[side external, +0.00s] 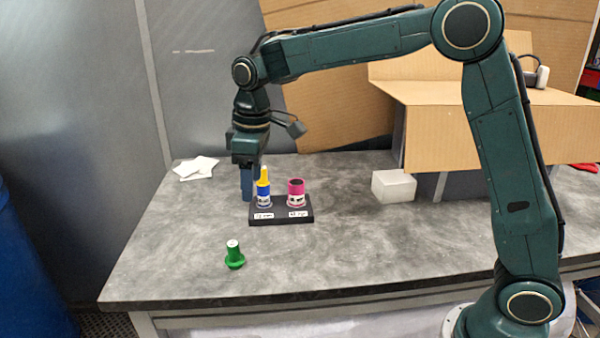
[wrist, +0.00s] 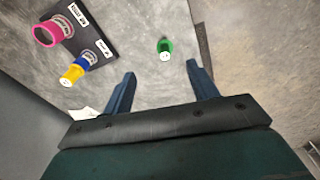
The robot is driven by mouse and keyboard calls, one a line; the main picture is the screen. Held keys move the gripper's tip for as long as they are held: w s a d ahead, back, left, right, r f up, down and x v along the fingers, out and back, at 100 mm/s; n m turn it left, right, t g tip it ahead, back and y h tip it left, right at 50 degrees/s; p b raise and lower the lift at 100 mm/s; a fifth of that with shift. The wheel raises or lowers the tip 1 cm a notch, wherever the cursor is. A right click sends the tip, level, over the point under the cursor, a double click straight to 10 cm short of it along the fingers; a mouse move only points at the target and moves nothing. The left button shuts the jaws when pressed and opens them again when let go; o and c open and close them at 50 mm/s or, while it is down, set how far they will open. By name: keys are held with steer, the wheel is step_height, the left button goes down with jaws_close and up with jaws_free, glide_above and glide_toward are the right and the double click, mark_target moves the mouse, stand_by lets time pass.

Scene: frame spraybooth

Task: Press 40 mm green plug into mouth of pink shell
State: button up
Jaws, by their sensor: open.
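The green plug (side external: 234,256) stands on the grey table near its front edge, with a pale top. It also shows in the wrist view (wrist: 165,47), ahead of the jaws and apart from them. The pink shell (side external: 296,190) stands upright at the right of a black holder (side external: 281,217), its dark mouth facing up; it is at top left in the wrist view (wrist: 46,31). My gripper (wrist: 161,77) is open with nothing between its two blue fingers.
A blue shell (side external: 263,191) with a yellow plug (side external: 264,175) in its top stands beside the pink one. White pieces (side external: 197,167) lie at the back left. A white block (side external: 393,186) sits right of the holder. The table's front middle is clear.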

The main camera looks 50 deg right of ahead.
steer(key=n+g, duration=0.1)
steer(key=n, duration=0.1)
glide_above(232, 243)
step_height(232, 243, down, 6)
steer(key=shift+f, duration=0.15)
steer(key=shift+f, duration=0.1)
steer(key=shift+f, duration=4.2)
steer(key=shift+f, duration=2.6)
steer(key=c, duration=0.9)
